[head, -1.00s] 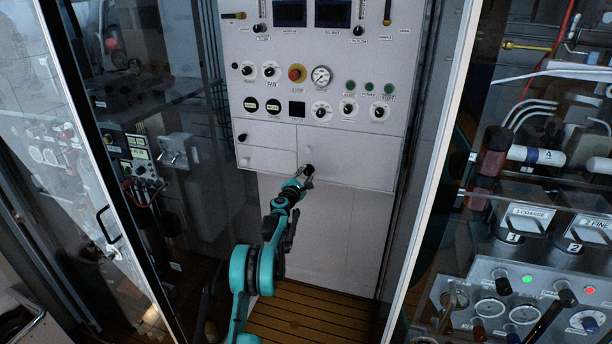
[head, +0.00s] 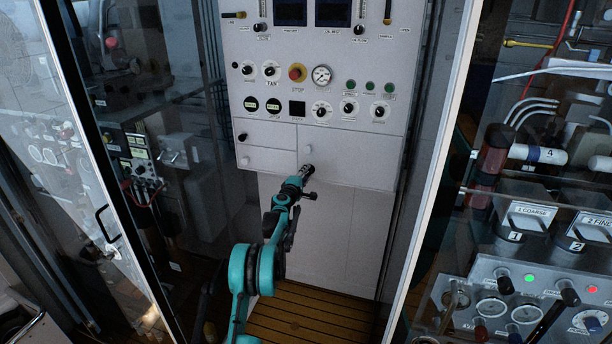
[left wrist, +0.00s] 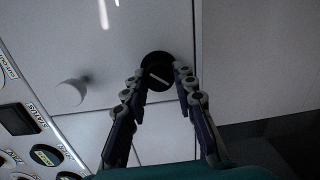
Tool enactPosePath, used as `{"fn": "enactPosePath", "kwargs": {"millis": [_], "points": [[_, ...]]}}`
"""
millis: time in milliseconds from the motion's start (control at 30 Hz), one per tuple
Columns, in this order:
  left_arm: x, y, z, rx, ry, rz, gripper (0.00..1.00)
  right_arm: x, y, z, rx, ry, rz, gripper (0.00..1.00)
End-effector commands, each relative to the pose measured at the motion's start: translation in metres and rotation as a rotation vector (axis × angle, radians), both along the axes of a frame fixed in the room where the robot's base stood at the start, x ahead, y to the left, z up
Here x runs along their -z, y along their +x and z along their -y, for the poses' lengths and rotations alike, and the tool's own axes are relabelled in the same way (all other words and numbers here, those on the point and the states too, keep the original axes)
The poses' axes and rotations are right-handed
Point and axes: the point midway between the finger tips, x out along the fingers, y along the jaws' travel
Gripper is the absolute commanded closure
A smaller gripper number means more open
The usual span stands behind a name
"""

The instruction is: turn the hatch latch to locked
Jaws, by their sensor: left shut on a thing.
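The hatch latch is a round black knob (left wrist: 157,62) with a pale line across its face, on a light grey hatch door (left wrist: 235,60). In the left wrist view the line slants slightly down to the right. My left gripper (left wrist: 160,74) has one finger on each side of the knob and is shut on it. In the head view my left gripper (head: 307,171) is at the lower right door of the panel (head: 350,150), and its fingers mostly hide the knob. My right gripper is not in view.
A white knob (left wrist: 70,93) is beside the latch. Gauges, switches and a red stop button (head: 297,73) sit above the doors. Glass-fronted cabinets flank the panel on both sides. The slatted floor (head: 300,320) below is clear.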

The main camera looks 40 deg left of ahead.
Motion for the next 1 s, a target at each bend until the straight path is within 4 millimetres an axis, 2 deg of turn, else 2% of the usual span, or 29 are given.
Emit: {"fn": "enactPosePath", "kwargs": {"millis": [600,1000], "points": [[-0.0008,0.0005,0.0016,0.002,0.548,-0.168,1.00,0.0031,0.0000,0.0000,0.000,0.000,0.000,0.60],[-0.0015,0.0005,0.0018,0.002,0.776,-0.239,1.00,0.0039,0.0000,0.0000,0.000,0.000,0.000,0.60]]}}
